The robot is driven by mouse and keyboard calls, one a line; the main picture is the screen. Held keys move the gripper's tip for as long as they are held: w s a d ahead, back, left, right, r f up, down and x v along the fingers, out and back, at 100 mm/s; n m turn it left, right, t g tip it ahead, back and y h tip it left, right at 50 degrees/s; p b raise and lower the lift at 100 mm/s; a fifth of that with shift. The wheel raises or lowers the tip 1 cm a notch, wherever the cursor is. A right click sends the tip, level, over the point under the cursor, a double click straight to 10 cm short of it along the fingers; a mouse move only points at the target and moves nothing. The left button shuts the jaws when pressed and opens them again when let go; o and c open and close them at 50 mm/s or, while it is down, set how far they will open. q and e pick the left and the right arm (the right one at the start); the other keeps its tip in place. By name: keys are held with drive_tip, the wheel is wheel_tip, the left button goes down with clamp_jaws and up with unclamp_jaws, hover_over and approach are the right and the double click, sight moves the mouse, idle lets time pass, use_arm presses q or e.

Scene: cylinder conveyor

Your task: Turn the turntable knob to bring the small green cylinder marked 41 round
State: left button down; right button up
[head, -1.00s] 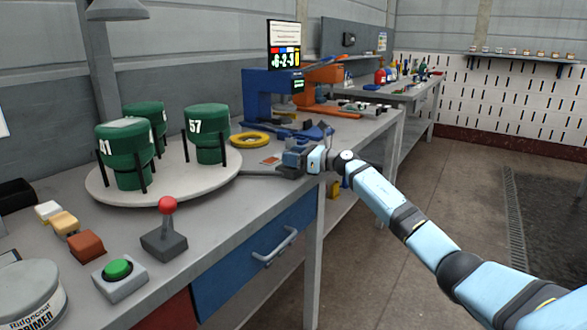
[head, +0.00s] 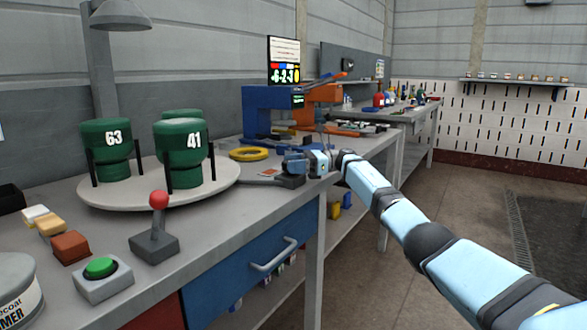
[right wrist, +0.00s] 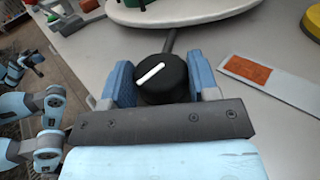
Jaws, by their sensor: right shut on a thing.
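The turntable (head: 110,196) is a round pale disc on the bench, with green cylinders held upright between black posts. The small green cylinder marked 41 (head: 184,158) is at the front right of the disc. A green cylinder marked 63 (head: 108,158) is at its left, and a third (head: 181,115) is partly hidden behind. The knob (right wrist: 160,80), black with a white pointer line, sits between the two blue fingers of my right gripper (right wrist: 160,86), shut on it. In the head view my right gripper (head: 294,167) is right of the disc. My left gripper is out of view.
A red-knobbed lever (head: 156,232) and a green push button (head: 101,268) stand at the bench front. Colored blocks (head: 52,226) and a primer can (head: 18,292) lie left. A yellow ring (head: 249,154) and a blue machine (head: 262,112) are behind the gripper.

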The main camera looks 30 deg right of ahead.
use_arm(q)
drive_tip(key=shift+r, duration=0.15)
use_arm(e)
drive_tip(key=o, duration=0.9)
drive_tip(key=shift+c, duration=0.2)
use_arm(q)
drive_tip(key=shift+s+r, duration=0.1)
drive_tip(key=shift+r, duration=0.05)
use_arm(e)
drive_tip(key=v, duration=1.3)
drive_tip(key=shift+d, duration=0.35)
